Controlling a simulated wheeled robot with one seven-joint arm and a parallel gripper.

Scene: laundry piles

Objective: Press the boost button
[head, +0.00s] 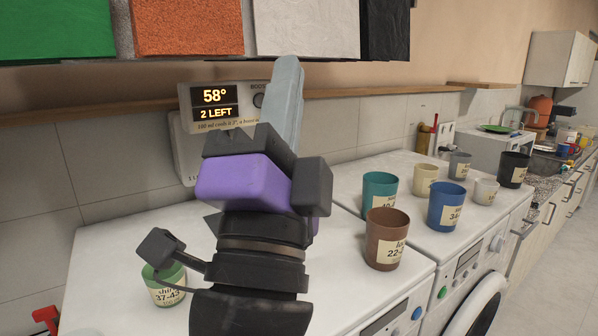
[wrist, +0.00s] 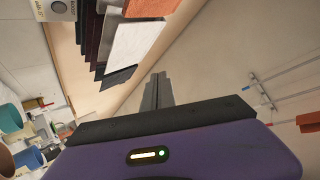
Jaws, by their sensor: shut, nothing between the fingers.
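The boost button (head: 258,101) is a dark round knob on a pale wall panel (head: 243,91), under the word BOOST; my gripper partly covers the panel's right side. The panel's display (head: 214,104) reads 58° and 2 LEFT. My gripper (head: 289,62) is shut and empty, pointing up, its fingers just right of the button in the head view. Contact with the button is not seen.
Several labelled cups stand on the white machine tops, among them a brown cup (head: 386,239), a blue cup (head: 446,206) and a green cup (head: 165,286). A wooden ledge (head: 395,91) runs along the wall. Hanging cloths (head: 186,27) are above the panel.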

